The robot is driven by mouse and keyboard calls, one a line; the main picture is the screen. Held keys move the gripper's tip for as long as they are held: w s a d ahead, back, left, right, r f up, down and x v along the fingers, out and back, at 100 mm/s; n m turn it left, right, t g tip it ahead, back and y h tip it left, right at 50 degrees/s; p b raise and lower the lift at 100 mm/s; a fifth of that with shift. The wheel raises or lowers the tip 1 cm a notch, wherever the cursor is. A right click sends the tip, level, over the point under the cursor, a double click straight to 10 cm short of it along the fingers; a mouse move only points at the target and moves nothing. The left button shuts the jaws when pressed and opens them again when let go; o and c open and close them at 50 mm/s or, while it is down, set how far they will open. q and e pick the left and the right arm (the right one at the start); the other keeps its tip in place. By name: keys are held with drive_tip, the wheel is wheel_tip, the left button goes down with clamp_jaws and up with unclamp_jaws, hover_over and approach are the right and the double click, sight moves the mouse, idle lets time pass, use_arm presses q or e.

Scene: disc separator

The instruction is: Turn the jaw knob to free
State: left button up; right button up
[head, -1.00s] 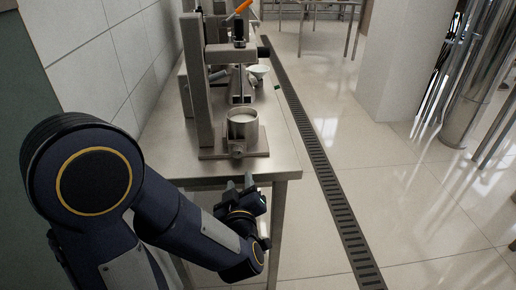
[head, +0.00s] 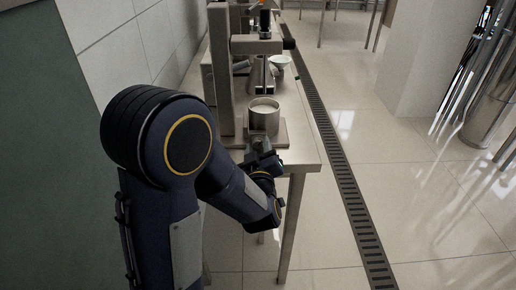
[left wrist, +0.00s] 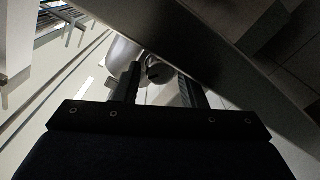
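The jaw knob (left wrist: 158,71) shows in the left wrist view as a small round dark grey piece, just past my left fingertips. My left gripper (left wrist: 162,75) is open, with one finger on each side of the knob's place in the picture. I cannot tell whether the fingers touch it. In the head view my left gripper (head: 260,150) is at the front of the separator's base plate (head: 290,131) and hides most of the knob. A metal cup (head: 264,122) with pale contents stands on the base. My right gripper is not in view.
The separator's upright column (head: 221,70) and horizontal arm (head: 257,46) rise behind the gripper. A small white bowl (head: 279,62) is farther back on the steel table (head: 303,150). The floor right of the table is clear, with a dark drain grate (head: 345,180).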

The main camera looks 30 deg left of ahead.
use_arm(q)
drive_tip(key=c, duration=0.7)
drive_tip(key=shift+m, duration=0.3)
drive_tip(key=m+p, duration=0.1)
drive_tip(key=m, duration=0.1)
drive_tip(key=shift+m+p, duration=0.3)
drive_tip(key=shift+m, duration=0.1)
drive_tip(key=shift+m+p, duration=0.7)
drive_tip(key=shift+m, duration=1)
drive_tip(key=o, duration=0.7)
